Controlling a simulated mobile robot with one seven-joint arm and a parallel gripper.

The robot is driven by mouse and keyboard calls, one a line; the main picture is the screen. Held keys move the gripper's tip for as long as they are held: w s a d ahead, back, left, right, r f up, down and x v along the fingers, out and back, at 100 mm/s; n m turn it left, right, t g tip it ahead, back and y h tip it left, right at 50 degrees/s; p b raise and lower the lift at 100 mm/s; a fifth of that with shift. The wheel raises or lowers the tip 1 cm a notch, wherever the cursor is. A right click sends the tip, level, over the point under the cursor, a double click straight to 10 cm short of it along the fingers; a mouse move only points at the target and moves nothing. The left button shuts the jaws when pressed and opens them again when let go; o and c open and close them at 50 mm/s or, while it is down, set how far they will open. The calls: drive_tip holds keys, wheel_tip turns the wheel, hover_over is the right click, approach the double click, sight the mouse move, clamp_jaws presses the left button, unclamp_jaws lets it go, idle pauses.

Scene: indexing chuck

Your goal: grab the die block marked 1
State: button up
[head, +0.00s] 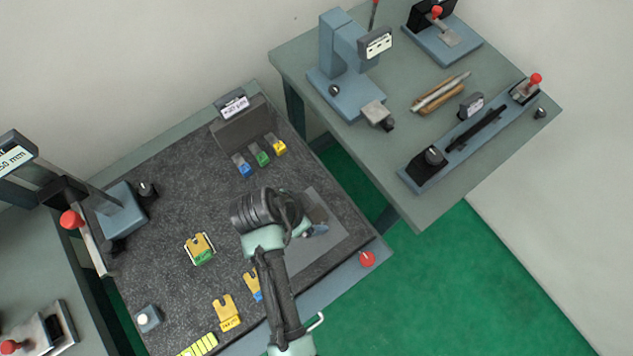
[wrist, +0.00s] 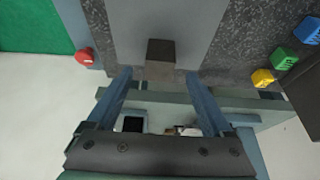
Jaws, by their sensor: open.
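I cannot read a number 1 on any block, so I cannot tell which is the die block marked 1. Small blue (head: 243,168), green (head: 262,158) and yellow (head: 279,147) blocks stand by a grey box in the head view. They also show at the right of the wrist view: blue (wrist: 308,30), green (wrist: 284,58), yellow (wrist: 262,77). My gripper (wrist: 160,82) is open, with a dark grey block (wrist: 160,50) beyond and between its fingertips over a grey plate (wrist: 190,25). In the head view my arm partly hides this spot.
Fork-shaped pieces, yellow-green (head: 199,250), yellow (head: 226,314) and partly hidden blue-yellow (head: 252,284), lie on the dark mat (head: 165,215). A red button (head: 367,259) is at the bench edge. A labelled grey box (head: 240,128) stands behind the small blocks. A second table (head: 400,75) holds fixtures.

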sight(315, 214)
drive_tip(key=shift+p+x, duration=0.5)
drive_tip(key=shift+x, duration=1.85)
drive_tip(key=shift+s, duration=0.1)
clamp_jaws()
